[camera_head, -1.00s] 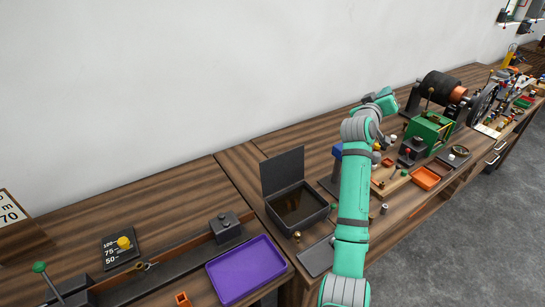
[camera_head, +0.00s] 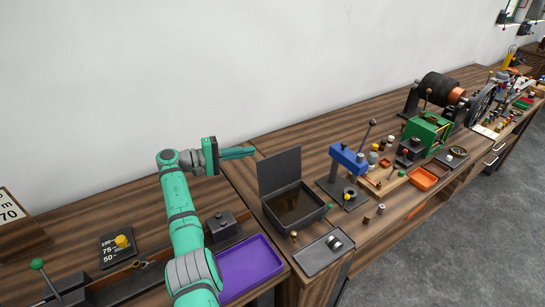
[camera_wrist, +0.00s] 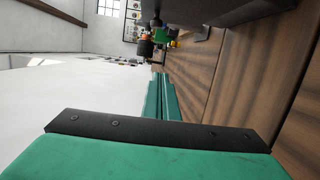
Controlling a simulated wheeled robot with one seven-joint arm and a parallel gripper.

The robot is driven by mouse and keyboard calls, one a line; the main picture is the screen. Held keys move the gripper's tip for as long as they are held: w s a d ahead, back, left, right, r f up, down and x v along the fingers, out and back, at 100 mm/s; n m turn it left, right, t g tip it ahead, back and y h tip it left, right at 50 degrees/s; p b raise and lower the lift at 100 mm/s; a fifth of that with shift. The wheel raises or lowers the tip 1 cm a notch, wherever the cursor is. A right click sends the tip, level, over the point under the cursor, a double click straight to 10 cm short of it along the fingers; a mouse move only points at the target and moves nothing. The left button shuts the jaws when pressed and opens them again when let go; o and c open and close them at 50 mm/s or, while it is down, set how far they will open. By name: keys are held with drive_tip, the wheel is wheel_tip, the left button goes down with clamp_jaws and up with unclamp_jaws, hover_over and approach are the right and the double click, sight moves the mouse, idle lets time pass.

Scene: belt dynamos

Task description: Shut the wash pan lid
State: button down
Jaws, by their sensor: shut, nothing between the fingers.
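The wash pan (camera_head: 297,208) is a dark square pan on the wooden bench in the head view, with dark liquid inside. Its black lid (camera_head: 279,170) stands upright at the pan's back edge, open. My gripper (camera_head: 252,152) is shut and empty, to the left of the lid and a little behind it. Its teal fingers point right, with their tips apart from the lid in the head view. In the wrist view the fingers (camera_wrist: 160,85) are together, and a dark flat surface (camera_wrist: 190,18) beyond them may be the lid.
A purple tray (camera_head: 262,262) lies at the front left of the pan. A grey tray (camera_head: 310,258) with metal parts is in front of it. A blue press (camera_head: 347,160) stands to the right. The wall (camera_head: 200,70) rises behind the bench.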

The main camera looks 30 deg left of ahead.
sight(278, 169)
drive_tip(key=s+a+h, duration=0.1)
drive_tip(key=s+a, duration=0.1)
drive_tip(key=s, duration=0.4)
drive_tip(key=w+d+r, duration=0.1)
drive_tip(key=w+d, duration=0.5)
drive_tip(key=d, duration=0.3)
drive_tip(key=shift+d+t, duration=0.25)
drive_tip(key=shift+t, duration=0.05)
drive_tip(key=shift+a+n, duration=0.1)
drive_tip(key=shift+n, duration=0.2)
drive_tip(key=shift+w, duration=0.15)
